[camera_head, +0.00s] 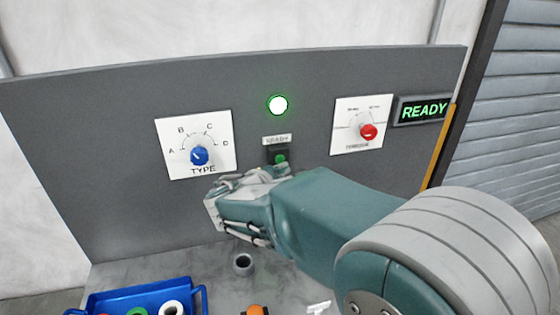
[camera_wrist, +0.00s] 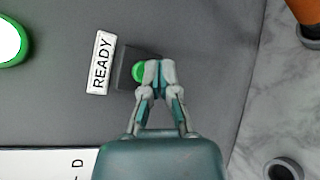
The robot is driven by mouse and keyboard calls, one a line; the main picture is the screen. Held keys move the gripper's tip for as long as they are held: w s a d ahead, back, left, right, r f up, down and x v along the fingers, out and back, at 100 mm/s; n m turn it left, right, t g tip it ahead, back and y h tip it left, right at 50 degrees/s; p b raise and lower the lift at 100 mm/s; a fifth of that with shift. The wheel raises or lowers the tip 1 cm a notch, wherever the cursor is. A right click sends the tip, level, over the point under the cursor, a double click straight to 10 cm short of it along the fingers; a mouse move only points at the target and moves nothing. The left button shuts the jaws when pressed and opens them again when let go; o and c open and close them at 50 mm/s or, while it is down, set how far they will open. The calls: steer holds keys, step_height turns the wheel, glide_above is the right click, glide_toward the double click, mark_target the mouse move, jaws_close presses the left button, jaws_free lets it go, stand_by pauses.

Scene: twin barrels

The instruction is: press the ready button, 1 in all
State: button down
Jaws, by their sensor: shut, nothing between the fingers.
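The ready button (camera_head: 280,159) is a green round button on a dark square base under a white READY label (camera_head: 277,140) on the grey panel. It also shows in the wrist view (camera_wrist: 139,72), beside the label (camera_wrist: 101,63). My gripper (camera_wrist: 157,66) is shut and empty. In the wrist view its fingertips overlap one side of the green button; I cannot tell whether they touch it. In the head view my gripper (camera_head: 222,205) appears below and left of the button. A round lamp (camera_head: 278,105) above the label glows green-white, and a sign (camera_head: 424,110) shows READY in green.
A blue-knob TYPE dial (camera_head: 199,155) is left of the button, and a red-knob dial (camera_head: 368,132) is right. Below stand a blue tray (camera_head: 140,297) with coloured rings, a grey cylinder (camera_head: 243,264) and an orange object (camera_head: 256,310) on the grey surface.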

steer(key=s, duration=0.2)
steer(key=s+d, duration=0.1)
steer(key=s, duration=0.1)
steer(key=shift+s+d, duration=0.2)
steer(key=shift+s, duration=0.2)
stand_by(0.5)
steer(key=s+d+f+m+g, duration=0.1)
steer(key=s+d+m+g, duration=0.75)
steer(key=d, duration=0.65)
steer(key=s+f+m+y, duration=0.1)
steer(key=s+m+y, duration=0.6)
steer(key=s+m, duration=0.3)
steer(key=shift+s+a+f, duration=0.25)
steer(key=shift+s+a, duration=0.1)
steer(key=shift+s, duration=2.05)
